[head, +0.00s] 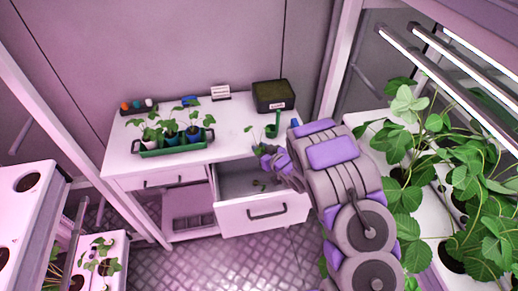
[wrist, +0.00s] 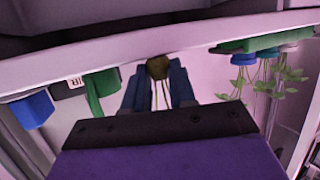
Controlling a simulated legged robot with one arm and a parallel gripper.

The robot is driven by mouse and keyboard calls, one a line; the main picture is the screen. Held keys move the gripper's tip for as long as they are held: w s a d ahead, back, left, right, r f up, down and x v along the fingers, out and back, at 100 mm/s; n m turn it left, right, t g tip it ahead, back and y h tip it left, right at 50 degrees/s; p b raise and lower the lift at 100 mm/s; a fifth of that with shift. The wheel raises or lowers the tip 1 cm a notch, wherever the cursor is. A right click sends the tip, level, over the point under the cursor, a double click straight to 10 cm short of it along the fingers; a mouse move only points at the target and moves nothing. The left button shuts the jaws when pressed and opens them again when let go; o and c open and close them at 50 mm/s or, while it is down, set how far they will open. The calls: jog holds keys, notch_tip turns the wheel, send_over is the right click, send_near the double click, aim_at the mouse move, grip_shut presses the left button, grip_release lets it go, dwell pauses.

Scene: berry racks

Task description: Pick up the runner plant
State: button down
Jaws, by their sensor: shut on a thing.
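My gripper (head: 264,152) is over the desk's front edge, above the open drawer (head: 250,213). In the wrist view, which looks upside down, its two dark blue fingers (wrist: 158,88) are shut on the runner plant. The plant's brown root plug (wrist: 158,67) and thin pale stems (wrist: 165,97) show between the fingers. In the head view the gripper partly hides the plant. Small green leaves show beside the gripper and inside the drawer; I cannot tell which belong to the held plant.
A green tray (head: 174,149) with several potted plants stands on the white desk (head: 125,153). A dark box (head: 273,96), a small sign (head: 220,93) and a green vessel (head: 273,126) are also there. Leafy plants on racks flank both sides. The metal floor (head: 190,264) ahead is clear.

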jog(key=shift+r, duration=0.5)
jog(key=s+r+p, duration=0.4)
jog(key=s+p, duration=0.8)
jog(key=s, duration=0.4)
jog(key=shift+a, duration=0.3)
jog(key=shift+w, duration=0.1)
